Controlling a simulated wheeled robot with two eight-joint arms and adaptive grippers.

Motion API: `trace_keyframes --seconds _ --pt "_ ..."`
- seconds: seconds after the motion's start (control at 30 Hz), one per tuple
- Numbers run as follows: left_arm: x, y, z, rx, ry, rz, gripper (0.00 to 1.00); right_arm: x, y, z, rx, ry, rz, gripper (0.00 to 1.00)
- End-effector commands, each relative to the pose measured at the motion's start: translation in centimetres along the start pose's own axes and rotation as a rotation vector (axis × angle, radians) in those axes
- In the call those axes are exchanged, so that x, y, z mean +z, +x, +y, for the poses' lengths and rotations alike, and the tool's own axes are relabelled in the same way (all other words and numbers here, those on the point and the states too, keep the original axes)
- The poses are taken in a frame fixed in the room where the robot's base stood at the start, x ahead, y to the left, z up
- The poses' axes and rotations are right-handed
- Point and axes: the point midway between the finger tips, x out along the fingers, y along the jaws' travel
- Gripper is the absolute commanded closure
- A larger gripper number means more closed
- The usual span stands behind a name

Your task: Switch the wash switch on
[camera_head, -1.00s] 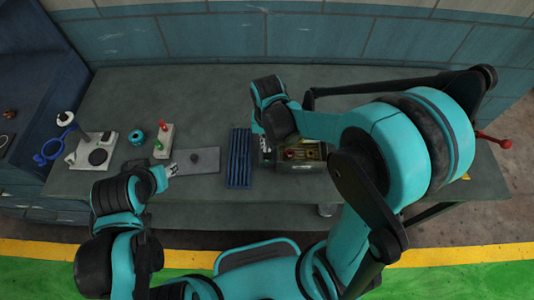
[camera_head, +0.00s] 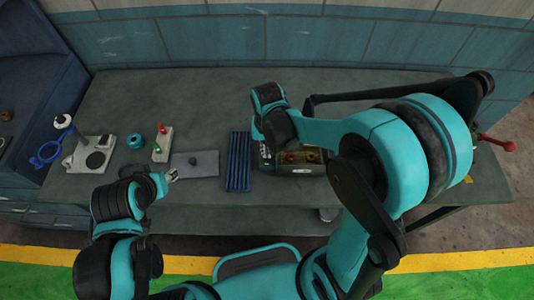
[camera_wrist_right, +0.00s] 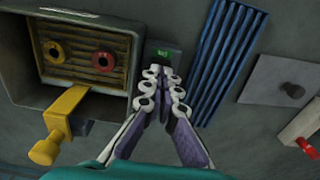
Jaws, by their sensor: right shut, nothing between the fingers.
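A small dark panel with a green-lit mark (camera_wrist_right: 162,55) sits between the box and the blue ribbed rack in the right wrist view. I cannot read a label that confirms it as the wash switch. My right gripper (camera_wrist_right: 165,100) is shut and empty, its fingertips just short of this panel in the picture; contact cannot be told. In the head view its fingers are mostly hidden below the dark wrist. My left gripper (camera_head: 172,174) is over the front edge of the grey plate, too small to tell open or shut.
The back table is clear.

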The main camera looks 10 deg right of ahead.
Motion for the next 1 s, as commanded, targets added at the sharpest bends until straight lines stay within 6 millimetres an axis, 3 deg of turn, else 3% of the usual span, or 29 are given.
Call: trace_keyframes --seconds 1.0 --pt "0.34 0.47 0.0 0.0 0.0 0.0 0.6 0.0 0.65 0.0 0.0 0.0 0.0 1.0"
